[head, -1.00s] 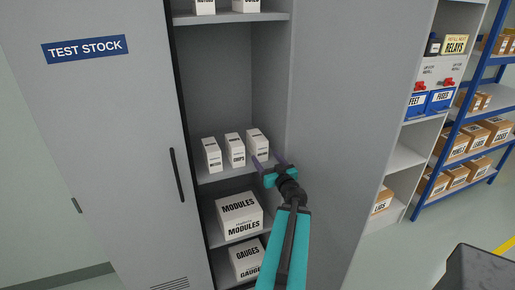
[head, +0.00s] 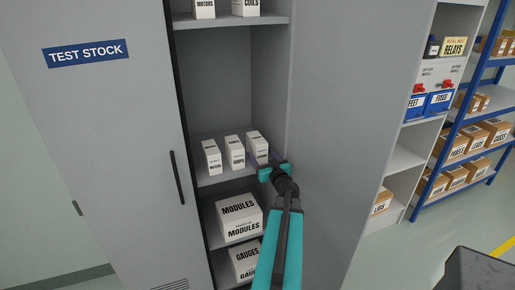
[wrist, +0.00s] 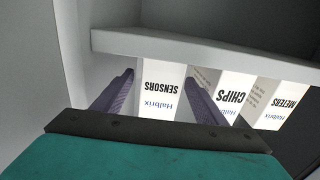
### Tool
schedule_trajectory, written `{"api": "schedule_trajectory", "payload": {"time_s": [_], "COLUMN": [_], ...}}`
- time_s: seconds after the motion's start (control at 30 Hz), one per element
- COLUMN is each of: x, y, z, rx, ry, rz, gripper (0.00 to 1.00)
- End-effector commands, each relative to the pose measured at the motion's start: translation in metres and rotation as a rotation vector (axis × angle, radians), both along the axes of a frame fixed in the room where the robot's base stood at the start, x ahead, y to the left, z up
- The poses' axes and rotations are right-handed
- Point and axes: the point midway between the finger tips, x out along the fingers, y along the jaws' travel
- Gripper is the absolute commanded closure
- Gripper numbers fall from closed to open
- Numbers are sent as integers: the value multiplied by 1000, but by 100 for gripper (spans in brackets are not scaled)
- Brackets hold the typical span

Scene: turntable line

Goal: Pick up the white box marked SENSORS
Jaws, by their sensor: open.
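The white SENSORS box (wrist: 160,92) stands on a cabinet shelf, and its label appears upside down in the wrist view. It is the rightmost of three small white boxes in the head view (head: 257,146). My teal gripper (head: 267,160) is at the shelf's front edge in front of this box. In the wrist view my gripper (wrist: 159,80) is open, with one purple finger on each side of the box. Whether either finger touches it I cannot tell. The lower part of the box is partly hidden by my gripper in the head view.
The CHIPS box (wrist: 232,95) stands close beside the right finger in the wrist view, with the METERS box (wrist: 280,103) beyond it. A larger MODULES box (head: 239,217) is on the shelf below. The cabinet's side wall (head: 271,90) is close on the right.

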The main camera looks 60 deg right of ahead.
Motion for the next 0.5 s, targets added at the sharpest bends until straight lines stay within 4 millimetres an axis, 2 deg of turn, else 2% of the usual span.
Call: {"api": "schedule_trajectory", "payload": {"time_s": [0.5], "x": [33], "y": [-23], "z": [1], "rx": [0], "ry": [0], "rz": [2], "gripper": [34]}}
